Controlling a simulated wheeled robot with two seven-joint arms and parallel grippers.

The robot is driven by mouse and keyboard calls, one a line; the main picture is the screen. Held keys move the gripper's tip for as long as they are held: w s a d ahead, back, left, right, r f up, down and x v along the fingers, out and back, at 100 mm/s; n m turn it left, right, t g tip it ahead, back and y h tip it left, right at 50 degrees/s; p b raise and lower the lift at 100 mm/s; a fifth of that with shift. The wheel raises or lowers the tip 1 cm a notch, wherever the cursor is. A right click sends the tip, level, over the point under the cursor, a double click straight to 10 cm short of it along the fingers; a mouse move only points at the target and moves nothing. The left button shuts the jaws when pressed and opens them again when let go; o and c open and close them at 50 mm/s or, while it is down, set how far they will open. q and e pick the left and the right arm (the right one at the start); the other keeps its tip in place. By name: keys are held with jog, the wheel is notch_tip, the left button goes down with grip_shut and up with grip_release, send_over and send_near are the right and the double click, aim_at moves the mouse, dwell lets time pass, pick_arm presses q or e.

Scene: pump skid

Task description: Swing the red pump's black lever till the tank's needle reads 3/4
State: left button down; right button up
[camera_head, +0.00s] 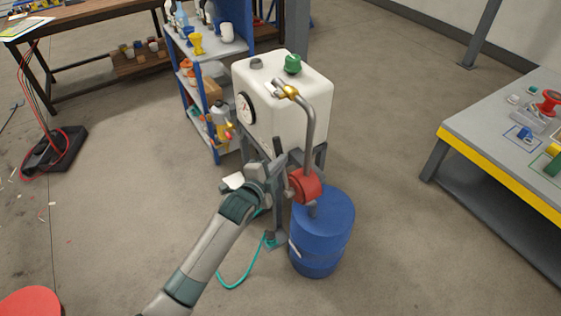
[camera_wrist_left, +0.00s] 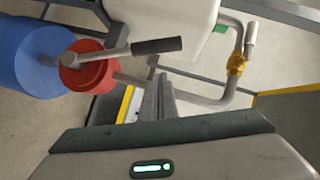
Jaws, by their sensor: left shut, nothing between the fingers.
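The red pump (camera_head: 303,187) sits over a blue drum (camera_head: 322,235), in front of the white tank (camera_head: 300,117). The tank's round dial (camera_head: 245,107) faces left in the head view; its needle is too small to read. In the left wrist view the red pump (camera_wrist_left: 85,72) carries a grey lever arm ending in a black grip (camera_wrist_left: 157,46), sticking out toward the right. My left gripper (camera_head: 278,160) is shut and empty beside the pump. Its fingers (camera_wrist_left: 158,92) show below the black grip in the wrist view, with a gap in the picture; the depth between them is unclear.
A steel pipe (camera_head: 309,127) with a brass valve (camera_head: 287,90) curves down from the tank to the pump. A blue shelf rack (camera_head: 202,100) stands behind left. A yellow-edged workbench (camera_head: 480,140) is at the right. A teal hose (camera_head: 246,272) lies on the floor.

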pick_arm(q)
jog(key=b+v, duration=0.2)
jog(key=v, duration=0.7)
jog(key=shift+s, duration=0.35)
jog(key=shift+a, duration=0.15)
